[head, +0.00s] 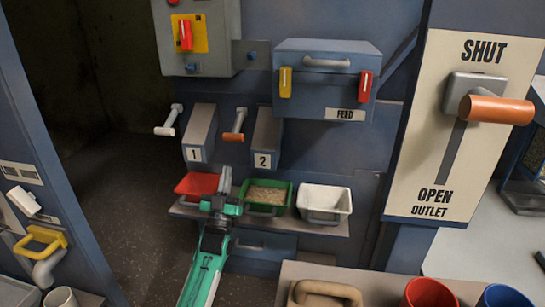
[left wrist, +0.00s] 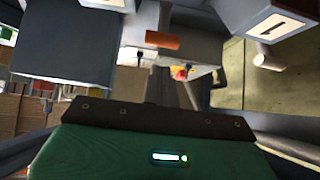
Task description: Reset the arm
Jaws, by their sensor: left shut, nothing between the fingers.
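My left arm, green and dark grey, reaches up from the bottom of the head view. My left gripper (head: 225,180) is shut and empty, in front of the shelf with the trays. It overlaps the red tray (head: 195,184) and the left edge of the green tray (head: 288,196) in the picture; I cannot tell whether it touches them. In the left wrist view the green and dark body of my arm fills the bottom and the fingertips are not clear. My right gripper is not in view.
A white tray (head: 324,203) stands on the shelf (head: 340,227). Above are chutes 1 (head: 198,135) and 2 (head: 264,140) with handles, and the FEED box (head: 328,75). The outlet lever (head: 495,108) is at SHUT. A red cup (head: 430,292) and blue cup (head: 505,296) stand front right.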

